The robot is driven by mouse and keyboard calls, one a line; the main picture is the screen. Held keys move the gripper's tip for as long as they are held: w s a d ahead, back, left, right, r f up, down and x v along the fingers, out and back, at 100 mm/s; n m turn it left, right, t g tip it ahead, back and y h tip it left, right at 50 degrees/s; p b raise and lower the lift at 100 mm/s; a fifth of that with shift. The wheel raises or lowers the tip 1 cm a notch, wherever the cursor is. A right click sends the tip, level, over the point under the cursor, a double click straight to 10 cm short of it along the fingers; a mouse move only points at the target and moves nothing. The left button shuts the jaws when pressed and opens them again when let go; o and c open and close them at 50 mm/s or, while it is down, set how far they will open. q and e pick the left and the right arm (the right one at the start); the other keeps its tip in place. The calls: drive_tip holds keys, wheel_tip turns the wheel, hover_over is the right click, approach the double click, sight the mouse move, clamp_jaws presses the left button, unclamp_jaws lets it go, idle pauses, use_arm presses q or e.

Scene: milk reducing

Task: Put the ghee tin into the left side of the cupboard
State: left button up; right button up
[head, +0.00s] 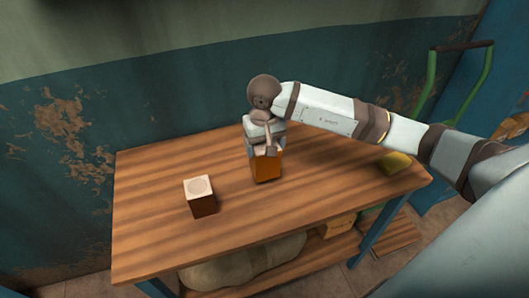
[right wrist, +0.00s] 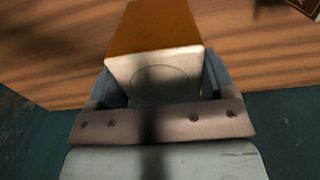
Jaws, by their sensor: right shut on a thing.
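An orange box-shaped tin with a pale top, apparently the ghee tin (head: 266,168), is at the middle of the wooden table, upright or nearly so. I cannot tell whether its base touches the table. My right gripper (head: 264,150) reaches it from above and behind and is shut on it. In the right wrist view the tin (right wrist: 155,30) sits between both fingers, its pale top with a round ring facing the camera. The gripper (right wrist: 163,90) covers the sides of its top end. My left gripper is not in view. No cupboard can be made out for certain.
A dark brown box with a pale top (head: 200,197) stands on the table (head: 150,235) to the left. A yellow item (head: 395,163) lies near the right edge, under my arm. A sack (head: 240,265) lies on the lower shelf. A green-handled trolley (head: 430,85) stands behind right.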

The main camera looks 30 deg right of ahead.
drive_tip(key=shift+f, duration=1.7)
drive_tip(key=shift+f, duration=0.2)
drive_tip(key=o, duration=1.6)
